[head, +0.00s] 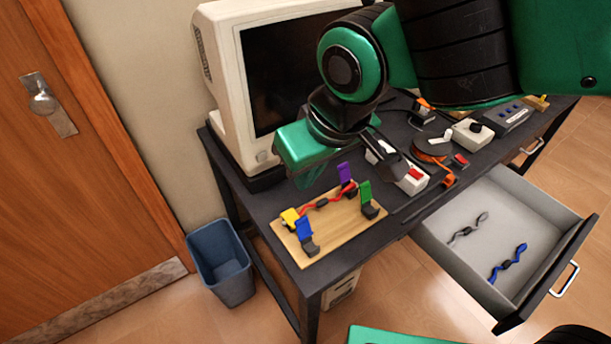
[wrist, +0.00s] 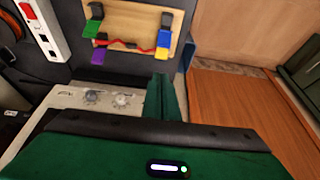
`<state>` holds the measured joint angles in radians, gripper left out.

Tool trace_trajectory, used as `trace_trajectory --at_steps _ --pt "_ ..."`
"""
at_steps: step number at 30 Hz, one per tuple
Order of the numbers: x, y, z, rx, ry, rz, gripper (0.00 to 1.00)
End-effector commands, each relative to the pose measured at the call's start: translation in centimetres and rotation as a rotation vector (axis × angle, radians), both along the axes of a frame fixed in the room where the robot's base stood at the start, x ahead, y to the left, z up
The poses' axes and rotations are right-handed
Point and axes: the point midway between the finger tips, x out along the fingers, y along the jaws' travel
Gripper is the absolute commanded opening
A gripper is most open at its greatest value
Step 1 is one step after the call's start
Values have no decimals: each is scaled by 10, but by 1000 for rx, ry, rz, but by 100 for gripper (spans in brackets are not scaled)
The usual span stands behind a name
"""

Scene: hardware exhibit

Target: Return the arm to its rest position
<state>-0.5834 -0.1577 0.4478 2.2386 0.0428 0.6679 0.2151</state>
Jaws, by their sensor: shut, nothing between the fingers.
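My arm reaches in from the upper right in the head view, over the desk and in front of the monitor. In the wrist view, my gripper (wrist: 163,82) is shut and empty, its green fingers together. In the head view, its green body (head: 303,148) is beside the lower corner of the monitor, above and behind the wooden board; I cannot make out the fingertips there. The wooden board (head: 338,237) lies on the desk with blue, yellow, purple and green clips. A red cable (head: 332,198) runs across it, between the yellow and purple clips.
A beige monitor (head: 219,75) stands close behind my gripper. A power strip (head: 412,183), an orange cable spool (head: 432,148) and small devices fill the desk (head: 262,203) to the right. An open drawer (head: 455,262) holds a grey and a blue cable (head: 508,263). A blue bin (head: 222,262) stands left.

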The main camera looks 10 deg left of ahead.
Motion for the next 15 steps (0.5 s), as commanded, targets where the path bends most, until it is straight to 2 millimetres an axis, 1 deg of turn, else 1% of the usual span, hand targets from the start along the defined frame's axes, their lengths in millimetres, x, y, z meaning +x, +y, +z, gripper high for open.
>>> trace_trajectory --at_steps 13,15 --pt "0 0 0 0 0 0 0" --pt "3 -4 0 -3 0 -11 0"
